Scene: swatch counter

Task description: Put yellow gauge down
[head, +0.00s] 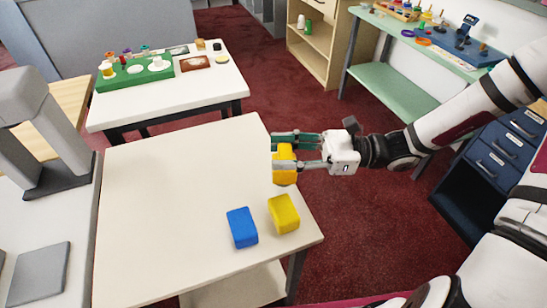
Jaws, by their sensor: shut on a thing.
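My gripper (294,150) comes in from the right, at the right edge of the near cream table (165,190). Its fingers are shut on a yellow gauge (285,172), a rounded yellow piece that shows between and below the fingers. The fingers hide part of it. I cannot tell whether it touches the tabletop or hangs just above or beside the edge. A second yellow block (284,214) lies on the table nearer to me, near its front right corner. A blue block (242,228) lies just left of that yellow block.
The left and middle of the near table are bare. Behind it, a white table (225,88) bears a green rack (130,77) with several small pieces. A green workbench (385,90) and blue drawers (497,150) stand right. A grey stand (60,165) is at left.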

